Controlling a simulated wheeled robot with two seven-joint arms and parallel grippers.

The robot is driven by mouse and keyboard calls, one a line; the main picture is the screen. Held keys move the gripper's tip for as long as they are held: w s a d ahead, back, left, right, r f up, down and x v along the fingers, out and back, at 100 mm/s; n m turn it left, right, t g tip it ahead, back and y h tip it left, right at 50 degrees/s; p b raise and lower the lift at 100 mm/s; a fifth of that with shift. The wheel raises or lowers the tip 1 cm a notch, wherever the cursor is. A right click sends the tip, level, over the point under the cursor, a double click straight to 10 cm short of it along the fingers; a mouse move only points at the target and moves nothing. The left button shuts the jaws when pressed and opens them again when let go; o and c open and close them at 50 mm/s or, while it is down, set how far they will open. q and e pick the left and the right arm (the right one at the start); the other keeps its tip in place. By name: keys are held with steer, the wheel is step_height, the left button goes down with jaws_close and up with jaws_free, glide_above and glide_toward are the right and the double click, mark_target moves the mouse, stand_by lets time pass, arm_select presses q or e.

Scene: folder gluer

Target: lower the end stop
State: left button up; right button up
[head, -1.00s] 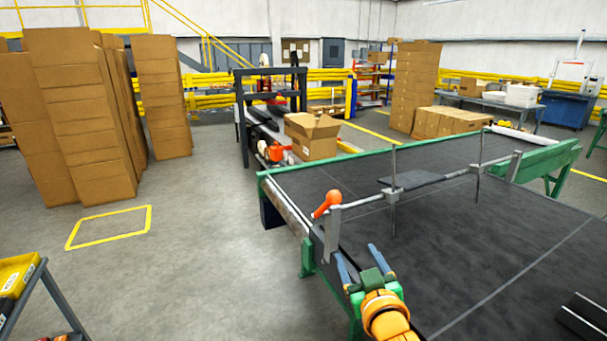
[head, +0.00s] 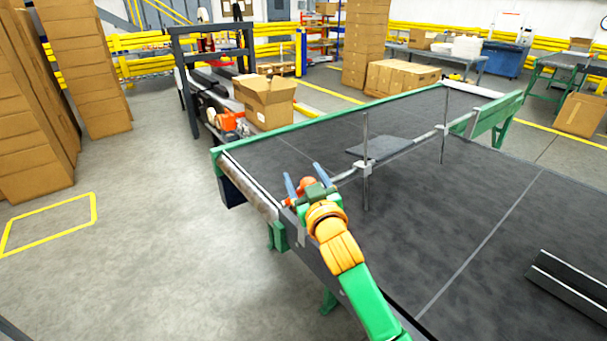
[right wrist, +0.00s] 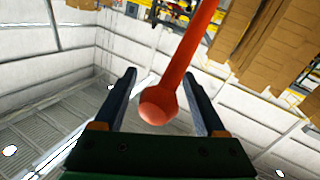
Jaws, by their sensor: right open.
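The end stop's crossbar (head: 408,146) spans the dark belt table, with upright rods (head: 365,150) and a flat dark plate (head: 385,146) beside it. Its lever has an orange handle (head: 307,182) at the near left end, partly hidden by my right gripper in the head view. My right gripper (head: 304,174) is open at this handle. In the right wrist view the red-orange handle (right wrist: 178,75) with its rounded end lies between the two spread fingers (right wrist: 160,95), nearer the right one; contact cannot be told. My left gripper is not in view.
The green-edged belt table (head: 440,240) fills the right side, with dark rails (head: 570,285) lying at its right. An open carton (head: 268,100) stands beyond its far left corner. Stacked cartons (head: 85,70) stand at the left. The grey floor between is clear.

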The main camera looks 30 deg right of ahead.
steer(key=shift+s+r, duration=0.1)
steer(key=shift+s, duration=0.1)
jaws_close()
steer(key=shift+r, duration=0.1)
stand_by(1.1)
